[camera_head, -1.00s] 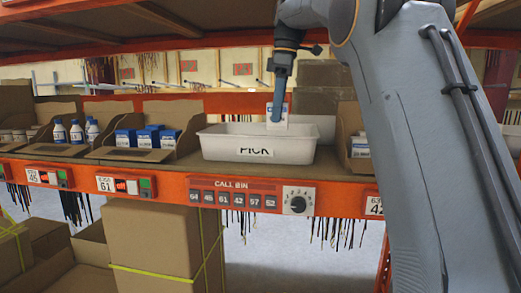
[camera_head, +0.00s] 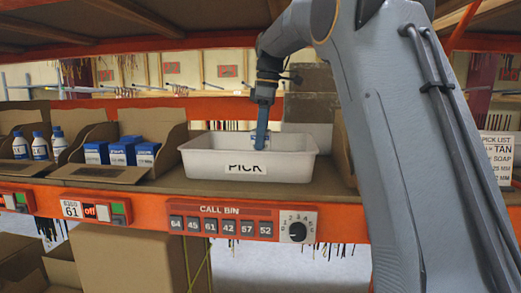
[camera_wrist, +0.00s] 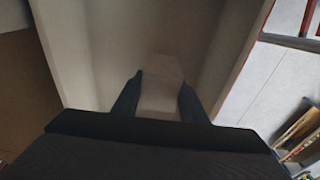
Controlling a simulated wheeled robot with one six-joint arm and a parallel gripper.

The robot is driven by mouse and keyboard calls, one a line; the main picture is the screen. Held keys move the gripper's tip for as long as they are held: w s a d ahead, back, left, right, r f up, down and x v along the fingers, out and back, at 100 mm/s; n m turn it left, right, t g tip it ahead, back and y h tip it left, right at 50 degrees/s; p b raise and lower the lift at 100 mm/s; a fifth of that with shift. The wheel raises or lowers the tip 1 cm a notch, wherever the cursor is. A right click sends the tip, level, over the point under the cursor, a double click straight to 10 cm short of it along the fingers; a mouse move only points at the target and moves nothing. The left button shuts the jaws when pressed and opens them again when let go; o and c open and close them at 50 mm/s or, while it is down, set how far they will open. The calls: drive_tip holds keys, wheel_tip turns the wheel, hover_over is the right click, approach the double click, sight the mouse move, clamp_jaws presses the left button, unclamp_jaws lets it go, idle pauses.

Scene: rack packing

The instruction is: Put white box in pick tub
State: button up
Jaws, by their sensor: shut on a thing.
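The pick tub (camera_head: 205,160) is a white open bin with a PICK label on its front, standing on the shelf. My gripper (camera_head: 260,142) reaches down into it from above, behind the front wall. In the wrist view my gripper (camera_wrist: 160,92) is shut on the pale white box (camera_wrist: 163,75), between the two dark fingers and inside the tub's walls. In the head view only a small top part of the white box (camera_head: 266,134) shows near the fingers. The tub's front wall hides its lower part, so I cannot tell whether it touches the floor.
Blue-and-white boxes (camera_head: 122,150) stand in a cardboard bin left of the tub, with white bottles (camera_head: 39,146) farther left. A cardboard bin (camera_head: 343,155) is close on the right, beside my arm. An orange shelf edge with a call panel (camera_head: 222,222) runs in front.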

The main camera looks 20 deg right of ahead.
drive_tip(key=shift+f+p, duration=0.75)
drive_tip(key=shift+f, duration=1.3)
drive_tip(key=o, duration=1.2)
drive_tip(key=shift+f, duration=0.15)
drive_tip(key=r+b, duration=0.1)
drive_tip(key=r, duration=0.2)
drive_tip(key=r+b, duration=0.1)
drive_tip(key=r, duration=0.3)
drive_tip(key=d+r+b, duration=0.1)
drive_tip(key=r, duration=0.2)
drive_tip(key=shift+s+d+r+b, duration=0.1)
drive_tip(key=shift+s+r+b, duration=0.1)
drive_tip(key=shift+b, duration=0.15)
drive_tip(key=shift+s+r, duration=0.1)
drive_tip(key=shift+r, duration=0.8)
drive_tip(key=shift+s+d, duration=0.1)
